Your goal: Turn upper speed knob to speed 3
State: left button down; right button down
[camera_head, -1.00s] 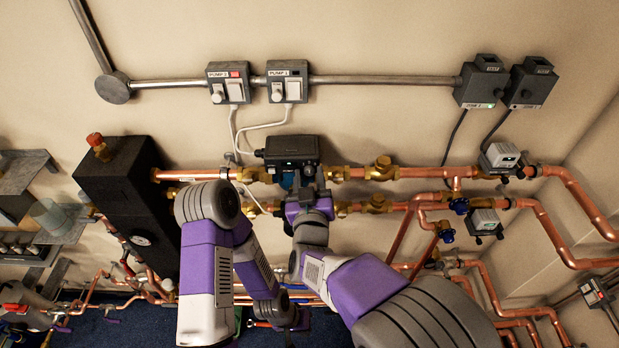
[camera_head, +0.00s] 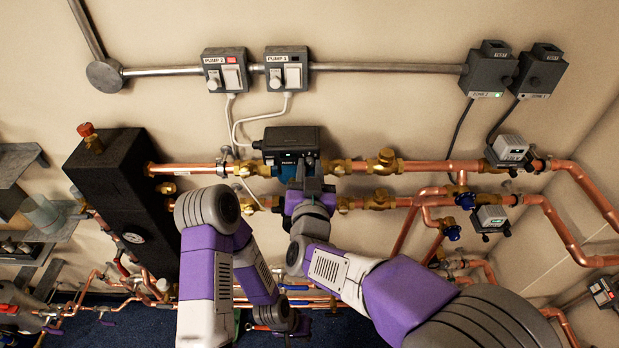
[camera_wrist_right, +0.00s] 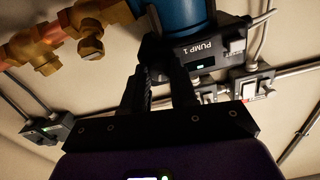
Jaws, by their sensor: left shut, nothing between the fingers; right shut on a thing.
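The upper pump (camera_head: 291,140) has a dark control head and a blue body, and sits on the upper copper pipe. In the right wrist view its head, labelled PUMP 1 (camera_wrist_right: 207,50), shows a small green light. My right gripper (camera_head: 304,172) is at the front of this head. In the right wrist view its fingers (camera_wrist_right: 160,72) are closed around a dark knob at the head, mostly hidden by the fingers. The knob's speed setting cannot be read. My left gripper (camera_head: 283,322) hangs low, near the lower pipes, shut and empty, away from the pump.
Wall switch boxes PUMP 2 (camera_head: 225,70) and PUMP 1 (camera_head: 287,70) hang above, with white cables running down. Brass valves (camera_head: 380,162) and copper pipes flank the pump. A black tank (camera_head: 122,205) stands left.

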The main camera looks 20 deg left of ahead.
jog(key=m+b, duration=0.3)
jog(key=shift+f, duration=0.15)
jog(key=shift+m+b, duration=0.8)
jog(key=shift+m, duration=0.2)
jog(key=c, duration=0.9)
grip_release()
jog(key=v, duration=0.7)
jog(key=shift+s+d, duration=0.1)
jog(key=shift+s, duration=0.25)
